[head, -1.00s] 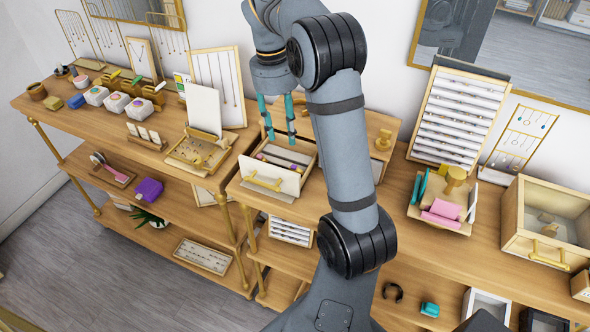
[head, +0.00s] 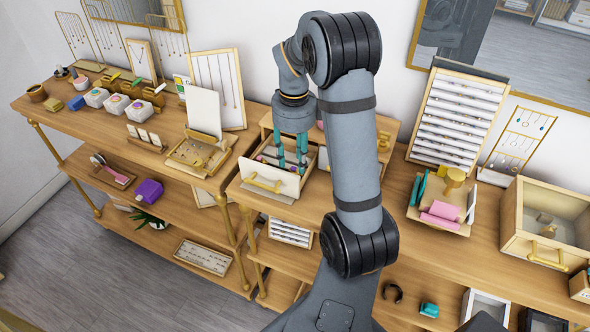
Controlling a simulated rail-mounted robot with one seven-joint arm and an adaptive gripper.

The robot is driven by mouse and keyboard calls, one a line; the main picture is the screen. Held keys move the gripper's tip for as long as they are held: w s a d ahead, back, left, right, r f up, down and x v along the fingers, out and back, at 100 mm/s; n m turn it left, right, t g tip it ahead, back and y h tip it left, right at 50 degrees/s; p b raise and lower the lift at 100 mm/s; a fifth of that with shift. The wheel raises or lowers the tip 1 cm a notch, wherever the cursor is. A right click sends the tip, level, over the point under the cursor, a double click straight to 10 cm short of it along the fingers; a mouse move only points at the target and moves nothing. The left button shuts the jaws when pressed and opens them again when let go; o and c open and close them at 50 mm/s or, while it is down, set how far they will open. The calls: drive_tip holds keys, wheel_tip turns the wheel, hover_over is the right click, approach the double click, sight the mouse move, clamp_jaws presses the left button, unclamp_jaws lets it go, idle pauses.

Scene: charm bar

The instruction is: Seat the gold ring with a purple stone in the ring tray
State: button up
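My gripper (head: 293,166) has two teal fingers pointing down, spread apart, with no object visible between them. Its fingertips are over or inside the open drawer box (head: 272,187) on the middle counter; I cannot tell whether they touch anything. The box has a white front, a gold handle and grey padded rows inside, like a ring tray. Tiny purple and gold bits show in it, partly hidden by the fingers. I cannot tell which of them, if any, is the gold ring with a purple stone.
A card stand on a wooden tray (head: 178,158) is at left of the box. A necklace board (head: 238,90) stands behind. At right are a slatted ring display (head: 422,130), a tray with pink blocks (head: 412,212) and a glass-topped case (head: 507,235). My arm hides the counter between.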

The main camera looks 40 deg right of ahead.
sight(295, 172)
drive_tip(key=shift+f, duration=1.3)
drive_tip(key=c, duration=0.3)
clamp_jaws()
